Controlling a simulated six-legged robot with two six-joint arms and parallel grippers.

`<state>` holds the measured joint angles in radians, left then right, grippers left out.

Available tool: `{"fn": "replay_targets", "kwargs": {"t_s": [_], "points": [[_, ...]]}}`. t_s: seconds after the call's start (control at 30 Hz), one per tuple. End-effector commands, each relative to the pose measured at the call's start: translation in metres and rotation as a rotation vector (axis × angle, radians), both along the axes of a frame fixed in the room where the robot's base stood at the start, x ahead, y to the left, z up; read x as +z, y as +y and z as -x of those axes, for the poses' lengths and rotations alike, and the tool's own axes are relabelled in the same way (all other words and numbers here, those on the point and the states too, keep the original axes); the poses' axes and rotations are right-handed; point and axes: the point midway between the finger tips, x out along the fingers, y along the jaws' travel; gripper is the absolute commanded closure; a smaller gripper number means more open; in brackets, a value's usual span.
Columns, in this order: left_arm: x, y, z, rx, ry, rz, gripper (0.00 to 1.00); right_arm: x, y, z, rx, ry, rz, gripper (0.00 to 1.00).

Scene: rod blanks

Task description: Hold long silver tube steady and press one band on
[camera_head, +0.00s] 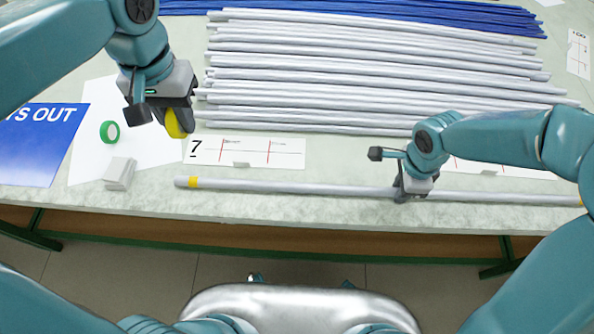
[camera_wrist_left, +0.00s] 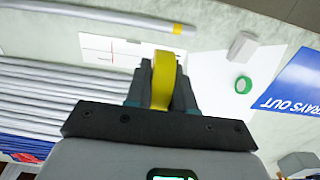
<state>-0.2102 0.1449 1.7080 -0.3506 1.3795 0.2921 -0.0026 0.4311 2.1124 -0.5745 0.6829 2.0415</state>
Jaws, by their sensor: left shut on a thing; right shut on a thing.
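A long silver tube (camera_head: 300,188) lies along the table's front edge in the head view. It has a yellow band (camera_head: 193,182) near its left end and yellow at its far right end. My right gripper (camera_head: 402,192) is shut on the tube right of its middle. My left gripper (camera_head: 177,118) is shut on a yellow roll (camera_head: 176,124), held above the table behind the tube's left end. In the left wrist view the yellow roll (camera_wrist_left: 163,80) sits between the fingers, and the tube's banded end (camera_wrist_left: 160,24) shows beyond, apart from it.
Many silver tubes (camera_head: 370,75) lie in rows behind, with blue tubes (camera_head: 400,15) farther back. A marked card (camera_head: 245,152) lies behind the tube. A green tape ring (camera_head: 110,132), a white block (camera_head: 119,174) and a blue sign (camera_head: 35,150) are at the left.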

Motion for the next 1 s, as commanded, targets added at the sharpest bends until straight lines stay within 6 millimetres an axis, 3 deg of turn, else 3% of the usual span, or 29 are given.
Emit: {"fn": "replay_targets", "kwargs": {"t_s": [0.47, 0.57, 0.7, 0.83, 1.0], "points": [[0.000, 0.000, 0.000, 0.001, 0.000, 0.000, 1.00, 0.000, 0.000, 0.000, 0.000, -0.001, 0.000, 1.00], [-0.003, -0.003, -0.010, 0.006, 0.002, 0.000, 1.00, 0.000, 0.000, 0.000, 0.000, -0.001, 0.000, 1.00], [-0.046, -0.012, -0.020, -0.010, 0.010, 0.000, 1.00, 0.000, 0.000, 0.000, 0.000, -0.001, 0.000, 1.00], [-0.088, -0.010, -0.013, -0.016, 0.007, 0.001, 1.00, 0.000, 0.000, 0.000, 0.000, -0.001, 0.000, 1.00], [-0.115, -0.003, 0.000, -0.010, -0.001, 0.003, 1.00, 0.000, 0.000, 0.000, 0.000, 0.000, 0.000, 1.00]]}}
